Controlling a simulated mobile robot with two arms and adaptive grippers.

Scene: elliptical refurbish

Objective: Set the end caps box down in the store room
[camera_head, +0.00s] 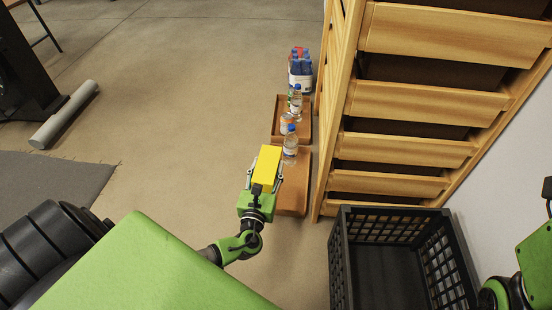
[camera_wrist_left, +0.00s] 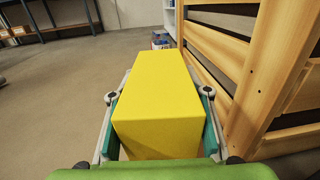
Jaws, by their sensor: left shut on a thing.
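The end caps box is a plain yellow block (camera_head: 267,163). My left gripper (camera_head: 264,178) is shut on it and holds it in front of the low wooden trays, beside the wooden shelf unit. In the left wrist view the yellow box (camera_wrist_left: 158,100) fills the middle, with a finger of the left gripper (camera_wrist_left: 158,125) along each side. Whether the box touches anything below cannot be told. Part of my right arm shows at the lower right of the head view, but its gripper is not seen.
A wooden shelf unit (camera_head: 400,105) stands on the right, with an empty-looking black crate (camera_head: 340,262) before it. Low wooden trays (camera_head: 293,200) hold bottles (camera_head: 290,148); a bottle pack (camera_head: 300,70) stands behind. A grey roll (camera_head: 64,115) lies left. The middle floor is clear.

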